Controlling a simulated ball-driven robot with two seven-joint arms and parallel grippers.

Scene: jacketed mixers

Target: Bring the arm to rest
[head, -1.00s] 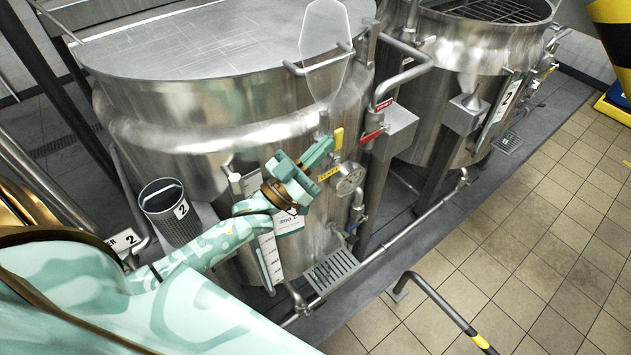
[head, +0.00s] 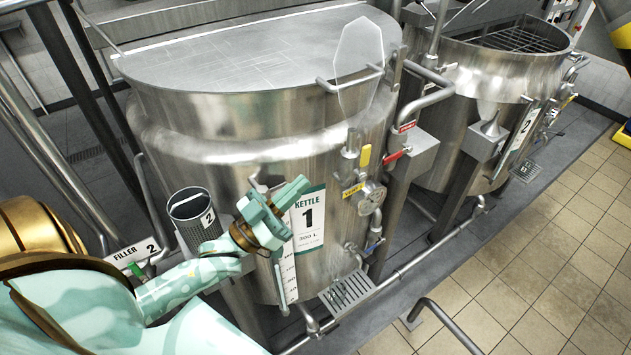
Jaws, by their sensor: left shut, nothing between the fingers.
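My left arm comes in from the lower left, pale green with a brown-gold wrist. Its gripper (head: 282,199) is shut and empty, in front of the steel wall of kettle 1 (head: 230,158). In the picture it lies just left of the white label "KETTLE 1, 300 L" (head: 309,222). I cannot tell how far it is from the wall. My right gripper does not show.
Yellow and red valve handles and a gauge (head: 371,196) stick out from kettle 1. A second kettle (head: 473,85) stands behind right. Tiled floor (head: 540,255) is open at right.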

